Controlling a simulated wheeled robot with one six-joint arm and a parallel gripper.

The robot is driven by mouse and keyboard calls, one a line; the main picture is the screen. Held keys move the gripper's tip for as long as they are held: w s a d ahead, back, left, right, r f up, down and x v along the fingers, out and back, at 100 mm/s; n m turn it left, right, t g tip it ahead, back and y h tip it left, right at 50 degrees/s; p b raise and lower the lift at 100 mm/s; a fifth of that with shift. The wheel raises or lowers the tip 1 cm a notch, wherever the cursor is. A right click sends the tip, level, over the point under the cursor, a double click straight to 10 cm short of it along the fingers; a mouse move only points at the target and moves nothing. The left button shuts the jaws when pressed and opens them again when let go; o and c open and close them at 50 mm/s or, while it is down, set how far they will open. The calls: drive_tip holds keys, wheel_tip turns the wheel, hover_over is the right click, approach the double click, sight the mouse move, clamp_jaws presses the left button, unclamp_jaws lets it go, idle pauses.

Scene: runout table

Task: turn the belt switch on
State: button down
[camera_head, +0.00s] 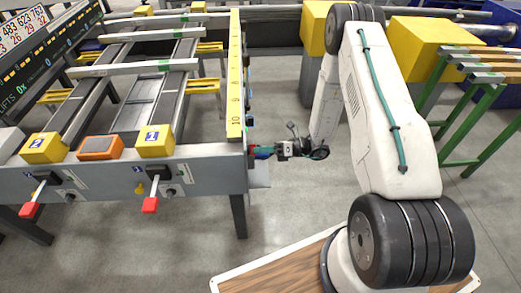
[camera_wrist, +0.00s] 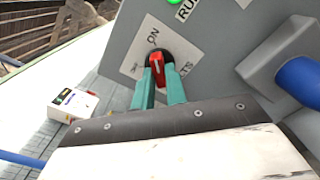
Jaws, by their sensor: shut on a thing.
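The belt switch (camera_wrist: 157,62) is a red knob on a dark round base, on a white label on a grey panel (camera_wrist: 215,50). The label reads "ON" above the knob and ends in "LTS" to its right. The knob's upper end points roughly toward "ON". My gripper (camera_wrist: 160,74) has its two teal fingers shut on the red knob, one on each side. In the head view my gripper (camera_head: 263,151) is at the right end of the runout table (camera_head: 205,178). The switch is mostly hidden there.
In the wrist view a grey housing with a blue part (camera_wrist: 301,78) juts out right of the switch. A green light (camera_wrist: 173,2) is above it. A small white box (camera_wrist: 73,104) is at left. Two red-handled levers (camera_head: 150,205) are on the table's front.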

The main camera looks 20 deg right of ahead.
idle(0.3)
drive_tip(key=c, duration=1.4)
unclamp_jaws()
drive_tip(key=shift+c, duration=0.2)
drive_tip(key=v, duration=0.7)
drive_tip(key=shift+d, duration=0.35)
drive_tip(key=shift+s, duration=0.1)
